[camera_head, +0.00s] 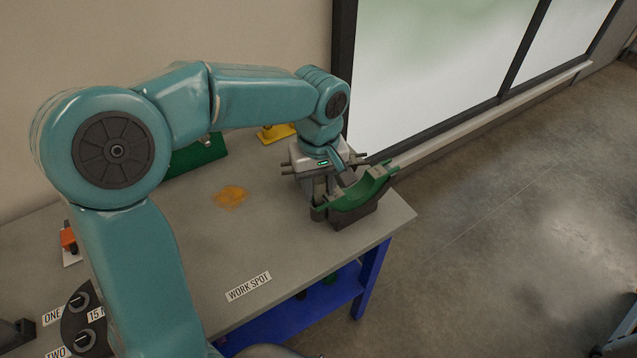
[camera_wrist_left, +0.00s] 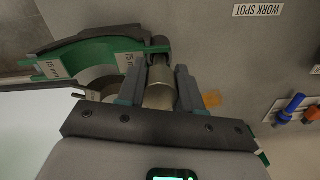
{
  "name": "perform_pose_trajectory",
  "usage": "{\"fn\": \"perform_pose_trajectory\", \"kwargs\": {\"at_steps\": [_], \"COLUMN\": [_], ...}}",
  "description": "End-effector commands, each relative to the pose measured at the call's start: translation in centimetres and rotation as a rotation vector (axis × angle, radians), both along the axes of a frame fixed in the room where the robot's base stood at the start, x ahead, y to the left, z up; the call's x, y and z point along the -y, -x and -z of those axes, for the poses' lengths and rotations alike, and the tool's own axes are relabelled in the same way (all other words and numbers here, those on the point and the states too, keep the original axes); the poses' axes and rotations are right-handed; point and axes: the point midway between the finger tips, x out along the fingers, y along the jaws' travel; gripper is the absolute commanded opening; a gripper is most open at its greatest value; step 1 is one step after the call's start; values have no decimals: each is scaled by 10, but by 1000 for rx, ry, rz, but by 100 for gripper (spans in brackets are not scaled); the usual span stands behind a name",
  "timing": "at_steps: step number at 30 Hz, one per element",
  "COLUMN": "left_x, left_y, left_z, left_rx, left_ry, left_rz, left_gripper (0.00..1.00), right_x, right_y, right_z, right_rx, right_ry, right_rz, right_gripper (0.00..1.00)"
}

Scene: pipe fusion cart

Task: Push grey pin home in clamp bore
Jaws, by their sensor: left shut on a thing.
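The green half-round clamp (camera_head: 372,190) sits on a dark base near the right corner of the table in the head view. It also shows at the upper left of the left wrist view (camera_wrist_left: 95,57), with white size labels on it. My left gripper (camera_head: 320,196) is at the clamp's left end, pointing down. In the left wrist view its fingers (camera_wrist_left: 160,84) are shut on the grey pin (camera_wrist_left: 159,92), a metallic cylinder beside the clamp's end. The bore is hidden, so I cannot tell how deep the pin sits. My right gripper is out of view.
The grey table (camera_head: 290,240) is clear around an orange stain (camera_head: 231,196) and the WORK SPOT label (camera_head: 249,286). A green block (camera_head: 198,156) and a yellow part (camera_head: 276,132) stand at the back. Dials (camera_head: 82,318) are at lower left. The table edge lies close right of the clamp.

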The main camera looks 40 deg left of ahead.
Motion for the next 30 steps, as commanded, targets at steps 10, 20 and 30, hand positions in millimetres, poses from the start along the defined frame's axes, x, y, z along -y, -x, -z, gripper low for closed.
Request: {"fn": "perform_pose_trajectory", "kwargs": {"at_steps": [10, 20, 30], "left_x": [0, 0, 0], "left_y": [0, 0, 0], "left_z": [10, 18, 24], "left_rx": [0, 0, 0], "left_ry": [0, 0, 0], "left_rz": [0, 0, 0], "left_gripper": [3, 3, 55], "right_x": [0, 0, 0], "right_y": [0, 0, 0], "right_z": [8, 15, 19], "right_rx": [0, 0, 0], "right_ry": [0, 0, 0], "right_rz": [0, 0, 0], "right_gripper": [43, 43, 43]}}
